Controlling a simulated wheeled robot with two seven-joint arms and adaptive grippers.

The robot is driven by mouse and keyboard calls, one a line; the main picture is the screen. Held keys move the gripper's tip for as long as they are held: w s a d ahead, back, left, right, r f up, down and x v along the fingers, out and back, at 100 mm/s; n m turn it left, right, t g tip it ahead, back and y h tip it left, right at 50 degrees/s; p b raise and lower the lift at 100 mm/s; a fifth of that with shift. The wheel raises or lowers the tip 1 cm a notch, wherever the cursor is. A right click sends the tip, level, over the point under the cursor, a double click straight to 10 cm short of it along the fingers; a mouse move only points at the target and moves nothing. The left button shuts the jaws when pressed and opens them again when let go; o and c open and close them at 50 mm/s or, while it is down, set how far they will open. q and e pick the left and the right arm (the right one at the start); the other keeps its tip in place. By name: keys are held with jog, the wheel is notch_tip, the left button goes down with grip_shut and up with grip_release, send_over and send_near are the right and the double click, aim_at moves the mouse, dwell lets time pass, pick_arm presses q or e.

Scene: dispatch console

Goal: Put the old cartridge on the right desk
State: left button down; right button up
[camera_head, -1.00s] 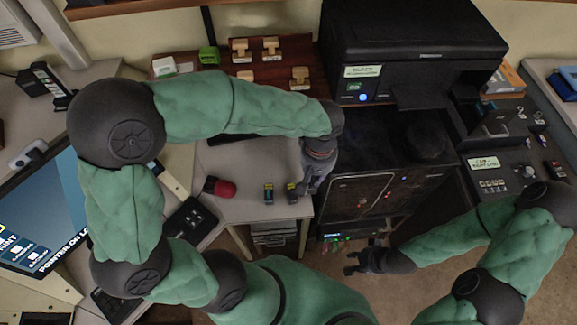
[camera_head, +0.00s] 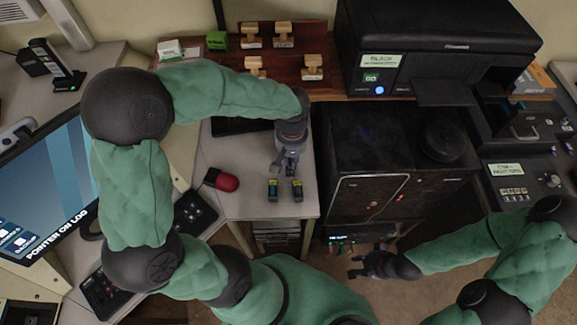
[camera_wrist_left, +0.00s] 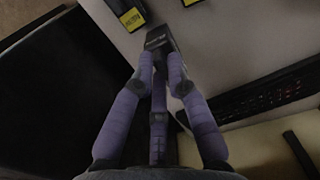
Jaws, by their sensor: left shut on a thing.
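My left gripper (camera_head: 287,168) is over the pale desk (camera_head: 248,207) beside the printer cabinet. In the left wrist view its fingers (camera_wrist_left: 160,60) are shut on a dark cartridge-like block (camera_wrist_left: 157,40) with faint lettering; the fingers partly hide it. Two dark cartridges with coloured labels stand just in front of the gripper: a left one (camera_head: 272,190) and a right one (camera_head: 297,190). Labelled cartridges also show at the top of the left wrist view (camera_wrist_left: 128,14). My right gripper (camera_head: 366,265) is open and empty, low in front of the cabinet.
The black printer (camera_head: 440,45) and its dark cabinet (camera_head: 370,150) stand right of the desk. A red and black mouse (camera_head: 222,180) lies left of the cartridges. A dark keyboard (camera_head: 240,126) lies behind. Wooden stamps (camera_head: 283,35) stand on the rear shelf. A control panel (camera_head: 515,185) is at right.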

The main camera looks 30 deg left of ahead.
pick_arm(q)
jog(key=shift+w+a+f, duration=0.2)
jog(key=shift+a+f, duration=0.35)
jog(key=shift+f, duration=0.2)
jog(key=shift+w+a+f+b, duration=0.1)
jog(key=shift+f+b, duration=0.7)
jog(key=shift+f, duration=0.75)
jog(key=shift+f, duration=0.1)
jog(key=shift+f, duration=0.1)
jog(key=c, duration=1.2)
grip_release()
notch_tip(320, 180, up, 12)
jog(key=p, duration=0.4)
jog(key=shift+r, duration=0.25)
